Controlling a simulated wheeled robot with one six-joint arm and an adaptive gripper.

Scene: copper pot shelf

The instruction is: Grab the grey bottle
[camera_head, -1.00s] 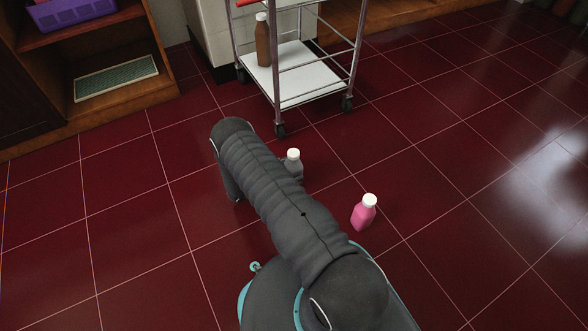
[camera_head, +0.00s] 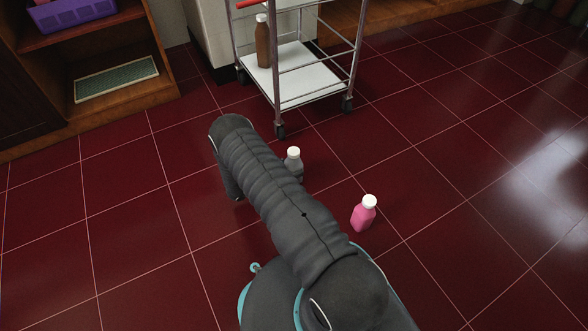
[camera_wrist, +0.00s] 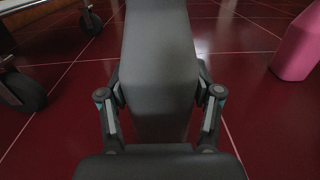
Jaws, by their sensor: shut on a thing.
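The grey bottle with a white cap (camera_head: 294,168) shows beside my arm in the head view, its lower part hidden by the arm. In the wrist view the grey bottle (camera_wrist: 160,55) fills the middle, close to the camera. My gripper (camera_wrist: 161,92) is shut on it, with one finger on each side of its body. The gripper itself is hidden behind my arm in the head view. I cannot tell whether the bottle's base touches the floor.
A pink bottle (camera_head: 363,213) stands on the red tiles to the right and shows in the wrist view (camera_wrist: 298,45). A metal cart (camera_head: 318,93) holding a brown bottle (camera_head: 262,45) stands behind. A wooden shelf (camera_head: 110,101) is far left. Floor at right is clear.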

